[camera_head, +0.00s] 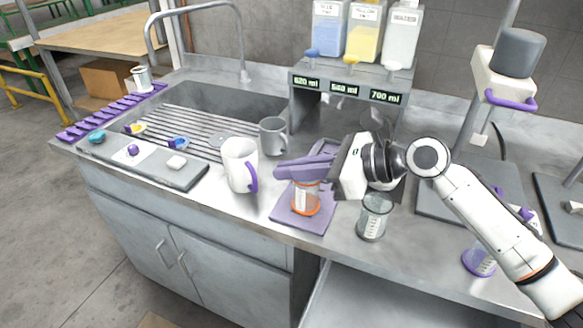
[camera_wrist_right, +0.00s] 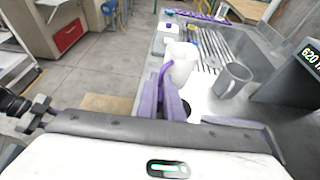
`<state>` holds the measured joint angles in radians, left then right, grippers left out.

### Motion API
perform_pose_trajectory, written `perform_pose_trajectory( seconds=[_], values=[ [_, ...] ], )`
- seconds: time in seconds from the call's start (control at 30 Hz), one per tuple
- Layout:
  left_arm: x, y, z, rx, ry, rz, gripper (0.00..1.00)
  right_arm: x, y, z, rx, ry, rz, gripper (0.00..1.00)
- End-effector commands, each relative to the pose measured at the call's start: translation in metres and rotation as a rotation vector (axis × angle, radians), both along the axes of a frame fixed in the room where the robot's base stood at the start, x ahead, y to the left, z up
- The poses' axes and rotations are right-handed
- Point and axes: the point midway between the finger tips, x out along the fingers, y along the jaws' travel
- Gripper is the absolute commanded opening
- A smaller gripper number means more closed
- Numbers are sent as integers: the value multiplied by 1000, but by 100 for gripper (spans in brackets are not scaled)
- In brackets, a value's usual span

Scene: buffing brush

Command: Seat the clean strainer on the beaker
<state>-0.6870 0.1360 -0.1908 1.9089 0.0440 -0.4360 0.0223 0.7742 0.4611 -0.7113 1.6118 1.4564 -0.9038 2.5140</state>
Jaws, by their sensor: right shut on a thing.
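My right gripper (camera_head: 283,168) reaches in from the right, its purple fingers pointing left just above a clear beaker with an orange base (camera_head: 305,200). That beaker stands upright on a purple mat (camera_head: 283,212). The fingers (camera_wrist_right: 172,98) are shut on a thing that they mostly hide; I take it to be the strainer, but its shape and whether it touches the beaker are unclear. A second clear beaker (camera_head: 374,218) with a greyish top stands right of the mat. My left gripper is not in view.
A white mug with a purple handle (camera_head: 240,165) and a grey mug (camera_head: 272,136) stand left of the mat. Behind is a dispenser (camera_head: 345,82) with bottles. A sink with a slatted rack (camera_head: 190,125) lies left. A purple-based vessel (camera_head: 480,262) stands right.

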Motion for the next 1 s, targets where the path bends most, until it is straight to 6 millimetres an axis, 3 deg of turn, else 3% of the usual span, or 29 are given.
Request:
perform_pose_trajectory(
  seconds=[0.63, 0.7, 1.0],
  values=[
    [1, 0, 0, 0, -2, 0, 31, 0, 0, -12, 1, 1, 0, 0],
    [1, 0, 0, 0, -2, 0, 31, 0, 0, -12, 1, 0, 0, 14],
    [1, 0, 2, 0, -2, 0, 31, -1, -3, -11, -1, 1, 0, 14]
  ],
)
